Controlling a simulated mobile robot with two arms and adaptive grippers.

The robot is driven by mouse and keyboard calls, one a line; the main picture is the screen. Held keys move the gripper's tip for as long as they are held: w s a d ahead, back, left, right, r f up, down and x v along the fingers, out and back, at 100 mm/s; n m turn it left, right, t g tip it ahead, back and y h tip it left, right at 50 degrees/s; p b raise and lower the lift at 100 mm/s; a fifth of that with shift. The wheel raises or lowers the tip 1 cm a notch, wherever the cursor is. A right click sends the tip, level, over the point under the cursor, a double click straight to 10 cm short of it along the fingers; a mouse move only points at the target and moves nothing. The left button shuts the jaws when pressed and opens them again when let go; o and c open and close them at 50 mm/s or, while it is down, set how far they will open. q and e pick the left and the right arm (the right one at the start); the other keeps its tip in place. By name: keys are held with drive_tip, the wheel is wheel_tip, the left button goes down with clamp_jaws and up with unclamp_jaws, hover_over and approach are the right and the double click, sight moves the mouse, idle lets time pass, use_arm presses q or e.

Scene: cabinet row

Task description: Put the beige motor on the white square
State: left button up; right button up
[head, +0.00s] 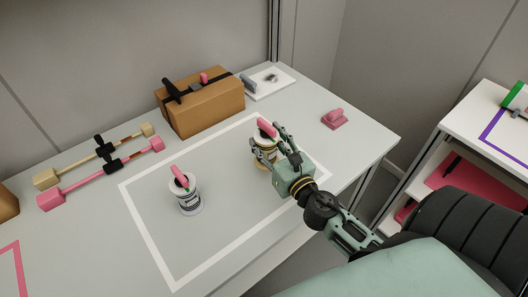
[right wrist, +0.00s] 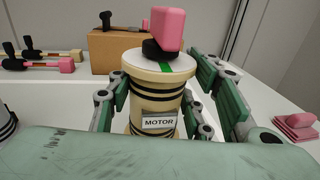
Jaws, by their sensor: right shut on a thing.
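The beige motor (head: 263,159) has black bands, a white top and a pink block on top. Its MOTOR label faces the camera in the right wrist view (right wrist: 158,122). My right gripper (head: 268,142) is shut around the motor's sides, and the motor is upright. The white square (head: 147,237) is an outline on the grey table. The motor shows inside its right part; I cannot tell whether its base touches the table. My left gripper is not in view.
A white can-like object (head: 187,196) with a pink top stands inside the square at left. A cardboard box (head: 205,112) stands behind it. Two bar-shaped tools (head: 100,170) lie at left. A pink block (head: 335,118) and a white plate (head: 270,84) lie behind. The square's middle is clear.

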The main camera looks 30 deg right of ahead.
sight(265, 151)
drive_tip(key=shift+w+f, duration=0.35)
drive_tip(key=shift+w, duration=0.2)
wheel_tip(265, 151, down, 4)
drive_tip(key=b, duration=0.3)
drive_tip(key=o, duration=1.6)
drive_tip(key=shift+s, duration=0.1)
